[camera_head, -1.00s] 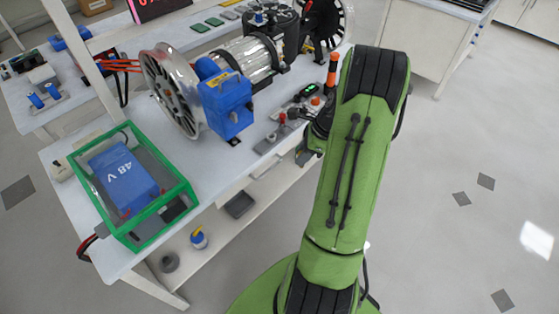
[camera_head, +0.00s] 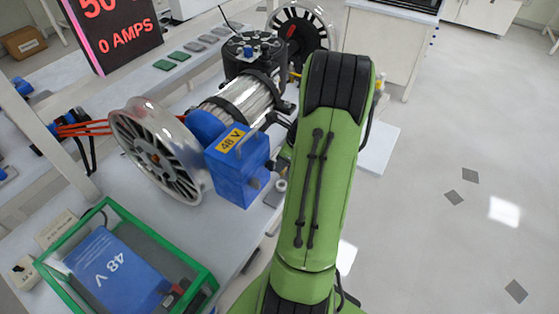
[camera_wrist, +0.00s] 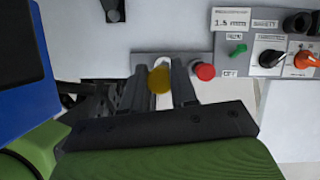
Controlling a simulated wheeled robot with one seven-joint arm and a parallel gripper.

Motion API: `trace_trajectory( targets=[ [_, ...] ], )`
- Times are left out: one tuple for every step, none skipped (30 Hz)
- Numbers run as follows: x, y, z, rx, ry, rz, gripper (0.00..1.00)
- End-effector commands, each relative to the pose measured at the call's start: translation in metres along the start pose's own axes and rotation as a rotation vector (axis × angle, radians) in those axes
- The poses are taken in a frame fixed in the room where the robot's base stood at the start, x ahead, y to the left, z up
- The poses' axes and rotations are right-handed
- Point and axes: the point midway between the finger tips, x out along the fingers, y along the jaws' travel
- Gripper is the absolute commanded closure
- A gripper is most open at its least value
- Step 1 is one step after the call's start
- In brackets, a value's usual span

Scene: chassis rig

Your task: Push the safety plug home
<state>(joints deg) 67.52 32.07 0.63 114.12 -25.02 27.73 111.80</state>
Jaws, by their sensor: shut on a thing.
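In the wrist view my gripper (camera_wrist: 160,68) reaches down with a dark finger on each side of a yellow round-ended piece (camera_wrist: 159,79), which looks like the safety plug, and is shut on it. The piece stands at a grey block (camera_wrist: 144,60) on the bench. How deep it sits in the block cannot be seen. A red round knob (camera_wrist: 205,72) is just right of the right finger. In the head view my green arm hides the gripper and the plug.
A control panel (camera_wrist: 262,57) with a green switch and black and orange knobs is at right in the wrist view. A blue 48 V box (camera_head: 236,178) stands close left of my arm, beside a spoked wheel (camera_head: 150,155). A green-edged case (camera_head: 190,262) is at front left.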

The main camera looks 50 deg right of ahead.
Motion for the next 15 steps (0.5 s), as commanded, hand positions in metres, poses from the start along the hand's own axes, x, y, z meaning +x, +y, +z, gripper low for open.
trace_trajectory(
  targets=[
    [0.000,0.000,0.000,-0.001,0.000,0.000,1.00],
    [0.000,0.000,0.000,-0.001,0.000,0.000,1.00],
    [0.000,0.000,0.000,-0.001,0.000,0.000,1.00],
    [0.000,0.000,0.000,-0.001,0.000,0.000,1.00],
    [0.000,0.000,0.000,-0.002,0.000,0.001,1.00],
    [0.000,0.000,0.001,-0.002,0.000,0.001,1.00],
    [-0.001,0.000,0.001,-0.002,-0.001,0.001,1.00],
    [-0.001,0.000,0.001,-0.001,-0.001,0.002,1.00],
    [-0.002,0.000,0.001,-0.001,-0.002,0.002,1.00],
    [0.001,0.000,0.000,-0.002,-0.002,0.001,1.00],
    [0.005,0.000,-0.001,-0.002,-0.002,0.001,1.00],
    [0.009,0.000,-0.003,-0.002,-0.002,0.002,1.00],
    [0.012,0.000,-0.004,-0.002,-0.002,0.002,1.00],
    [0.015,0.000,-0.006,-0.002,-0.002,0.003,1.00],
    [0.020,0.001,-0.008,-0.002,-0.002,0.003,1.00]
  ],
)
